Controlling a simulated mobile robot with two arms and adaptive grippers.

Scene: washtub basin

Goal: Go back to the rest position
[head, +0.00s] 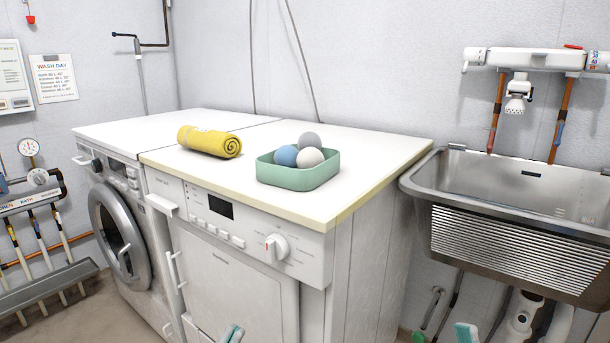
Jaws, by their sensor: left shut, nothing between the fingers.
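My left gripper (233,335) shows only as teal fingertips at the bottom edge, in front of the white appliance's lower door. Its fingertips are together with nothing between them. A teal tip of my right gripper (466,333) shows at the bottom edge, below the sink; the rest is out of frame. Both grippers are low and apart from the things on the worktop.
A white worktop (355,150) bears a rolled yellow towel (207,141) and a green tray (300,178) with grey, blue and whitish balls. A washing machine (118,225) stands left. A steel sink (510,235) juts out at right, with pipes beneath.

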